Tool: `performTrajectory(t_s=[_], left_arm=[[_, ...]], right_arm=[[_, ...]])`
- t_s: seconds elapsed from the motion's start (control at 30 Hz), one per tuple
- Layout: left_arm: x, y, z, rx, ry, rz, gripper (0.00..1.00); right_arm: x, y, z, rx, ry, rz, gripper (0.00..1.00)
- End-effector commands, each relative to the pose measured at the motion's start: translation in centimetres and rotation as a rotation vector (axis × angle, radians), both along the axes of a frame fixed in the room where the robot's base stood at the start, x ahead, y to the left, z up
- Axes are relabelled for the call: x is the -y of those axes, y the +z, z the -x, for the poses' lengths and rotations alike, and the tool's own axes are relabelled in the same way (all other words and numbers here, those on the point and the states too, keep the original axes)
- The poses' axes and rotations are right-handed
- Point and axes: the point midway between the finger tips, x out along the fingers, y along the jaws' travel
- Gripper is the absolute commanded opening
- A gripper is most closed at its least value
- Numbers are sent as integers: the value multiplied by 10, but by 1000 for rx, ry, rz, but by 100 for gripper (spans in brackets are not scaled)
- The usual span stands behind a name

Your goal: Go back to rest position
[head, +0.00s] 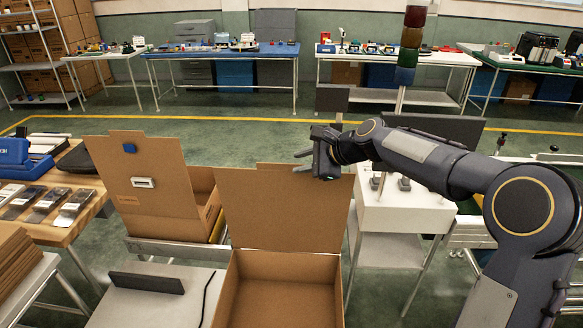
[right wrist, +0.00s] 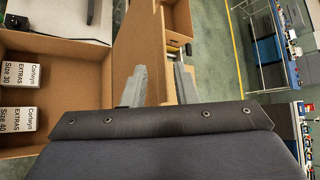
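My right gripper (head: 302,162) reaches in from the right in the head view, at the upper edge of the raised lid (head: 270,210) of an open cardboard box (head: 240,290). In the right wrist view the gripper (right wrist: 160,70) shows both fingers apart, with brown cardboard behind the gap. Whether it touches the cardboard I cannot tell. My left gripper is in neither view.
Two white labelled packs, Size 30 (right wrist: 18,73) and Size 40 (right wrist: 18,119), lie in a cardboard box in the right wrist view. Another open box (head: 140,180) stands behind left. A wooden table (head: 60,232) is at left, a white stand (head: 405,215) at right.

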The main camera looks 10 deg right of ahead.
Motion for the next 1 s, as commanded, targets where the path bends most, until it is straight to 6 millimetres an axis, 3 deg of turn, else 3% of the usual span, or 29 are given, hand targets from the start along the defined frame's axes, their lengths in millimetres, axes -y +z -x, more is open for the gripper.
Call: performTrajectory(t_s=[0.17, 0.5, 0.6, 0.67, 0.77, 0.87, 1.0], left_arm=[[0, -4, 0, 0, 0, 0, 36], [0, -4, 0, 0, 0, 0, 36], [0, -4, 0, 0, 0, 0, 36], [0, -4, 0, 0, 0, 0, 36], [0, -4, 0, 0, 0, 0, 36], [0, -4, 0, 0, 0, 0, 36], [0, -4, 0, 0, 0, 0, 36]], right_arm=[[9, 9, 11, 1, -1, 1, 26], [10, 11, 13, 1, 2, 3, 26], [11, 15, 27, 20, 32, 46, 26], [12, 18, 46, 46, 75, 111, 26], [14, 22, 98, 110, 192, 271, 26], [18, 16, 163, 182, 345, 467, 26], [22, -8, 253, 274, 572, 714, 26]])
